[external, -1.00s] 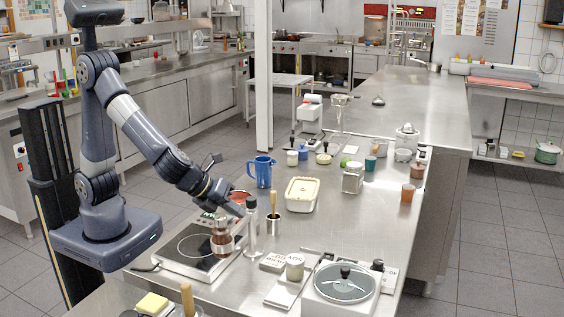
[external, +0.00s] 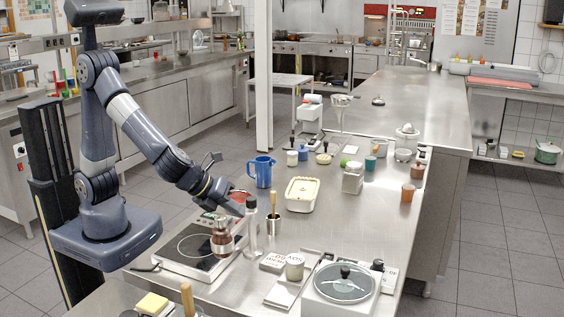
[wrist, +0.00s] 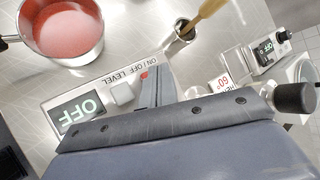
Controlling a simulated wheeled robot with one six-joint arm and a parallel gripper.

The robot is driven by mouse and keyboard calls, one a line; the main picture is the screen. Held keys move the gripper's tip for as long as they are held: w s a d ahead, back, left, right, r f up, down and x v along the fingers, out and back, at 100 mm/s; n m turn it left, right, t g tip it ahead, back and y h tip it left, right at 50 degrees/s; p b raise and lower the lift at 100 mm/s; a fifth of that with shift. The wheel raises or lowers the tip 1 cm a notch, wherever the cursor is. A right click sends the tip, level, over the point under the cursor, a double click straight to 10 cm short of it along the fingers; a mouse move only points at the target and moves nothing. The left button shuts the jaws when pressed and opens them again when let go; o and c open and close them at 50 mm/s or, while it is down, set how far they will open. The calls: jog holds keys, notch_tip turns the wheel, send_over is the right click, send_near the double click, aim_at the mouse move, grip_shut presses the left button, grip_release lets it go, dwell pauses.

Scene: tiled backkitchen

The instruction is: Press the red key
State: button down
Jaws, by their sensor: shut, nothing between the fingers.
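The red key (wrist: 145,75) shows in the wrist view as a small red patch on a pale control panel (wrist: 85,86). It lies by the printed ON / OFF label, right beside my gripper (wrist: 158,70), whose finger hides part of it. A grey key (wrist: 121,93) and a dark display (wrist: 78,112) reading OFF are on the same panel. My gripper is shut and empty, pointing down at the panel; I cannot tell whether it touches the red key. In the external view my gripper (external: 238,207) is above the back edge of the cooking plate (external: 190,250).
A saucepan with red contents (wrist: 62,28) stands close to the panel. A brown-and-steel jar (external: 222,240) is on the plate's right side. A blue jug (external: 262,172) is behind.

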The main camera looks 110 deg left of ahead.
aim_at(237, 222)
jog(key=shift+r, duration=0.35)
notch_tip(237, 222, up, 6)
jog(key=p, duration=0.5)
jog(key=c, duration=2.1)
grip_release()
